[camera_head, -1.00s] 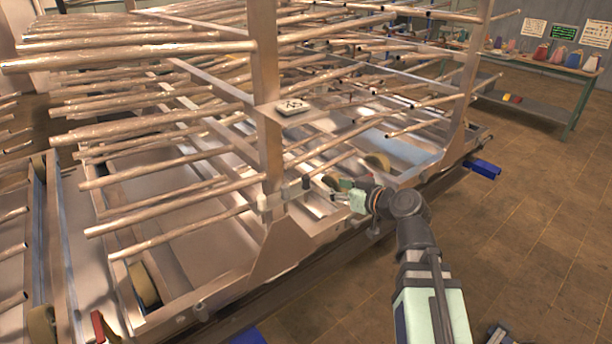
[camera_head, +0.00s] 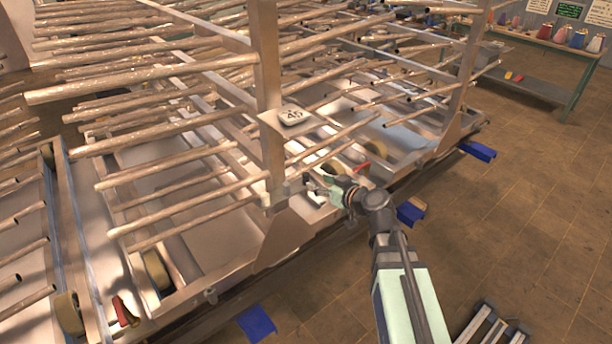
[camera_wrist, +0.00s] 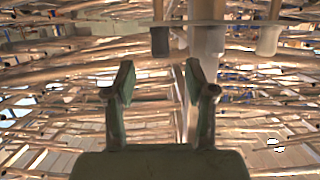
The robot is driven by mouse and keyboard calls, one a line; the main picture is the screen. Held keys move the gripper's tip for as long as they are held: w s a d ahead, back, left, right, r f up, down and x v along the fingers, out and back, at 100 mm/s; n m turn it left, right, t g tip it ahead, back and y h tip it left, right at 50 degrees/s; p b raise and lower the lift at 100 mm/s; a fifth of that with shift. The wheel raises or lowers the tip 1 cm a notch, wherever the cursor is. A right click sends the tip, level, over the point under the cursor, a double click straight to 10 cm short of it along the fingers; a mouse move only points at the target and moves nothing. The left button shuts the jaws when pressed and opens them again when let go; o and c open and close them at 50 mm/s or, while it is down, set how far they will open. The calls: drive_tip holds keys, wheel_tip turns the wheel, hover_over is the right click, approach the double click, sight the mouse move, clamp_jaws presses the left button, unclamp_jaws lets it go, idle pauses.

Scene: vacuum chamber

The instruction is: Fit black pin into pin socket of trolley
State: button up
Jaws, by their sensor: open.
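My gripper (camera_head: 312,186) is at the near side of the trolley (camera_head: 275,235), just right of the foot of an upright post. In the wrist view my gripper (camera_wrist: 160,72) is open, with nothing between its two pads. A short dark cylinder (camera_wrist: 159,42), likely the black pin, hangs under a flat plate just beyond and above the gap between the fingers. It appears apart from both pads. A small dark spot by the fingers in the head view is too small to tell. The pin socket cannot be made out clearly.
The plate (camera_wrist: 230,22) also carries a paler thick cylinder and another grey stub (camera_wrist: 267,40). Many long metal rods (camera_head: 150,83) stick out from the trolley's posts. Open floor (camera_head: 520,220) lies at right.

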sight(309, 178)
drive_tip(key=shift+p+x, duration=0.3)
drive_tip(key=shift+x, duration=0.85)
drive_tip(key=p+x, duration=0.2)
drive_tip(key=x, duration=0.1)
drive_tip(key=p+x, duration=0.1)
drive_tip(key=x, duration=0.1)
drive_tip(key=shift+r, duration=0.25)
drive_tip(key=shift+w+a+f, duration=0.1)
drive_tip(key=shift+f, duration=0.05)
clamp_jaws()
